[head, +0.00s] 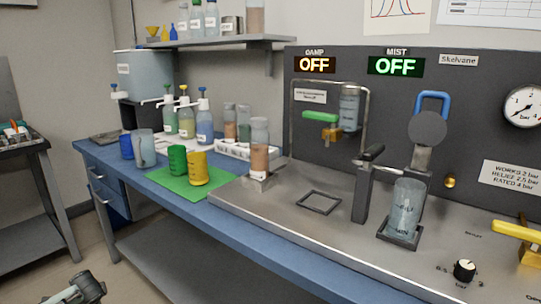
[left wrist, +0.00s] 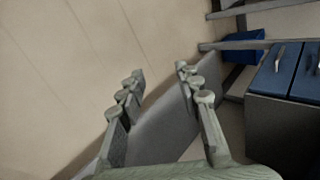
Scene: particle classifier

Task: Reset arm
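My left gripper (left wrist: 160,73) shows in the left wrist view with its two fingers apart and nothing between them. It hangs over bare floor, clear of the bench. In the head view only a grey part of my left arm shows at the bottom left edge, away from the bench. My right gripper is in neither view.
A blue bench (head: 150,181) carries a green mat (head: 216,187) with green (head: 178,160) and yellow (head: 197,168) cups. The steel classifier deck (head: 290,215) holds a clear cylinder (head: 405,205). Another table (head: 25,160) stands left, with floor between.

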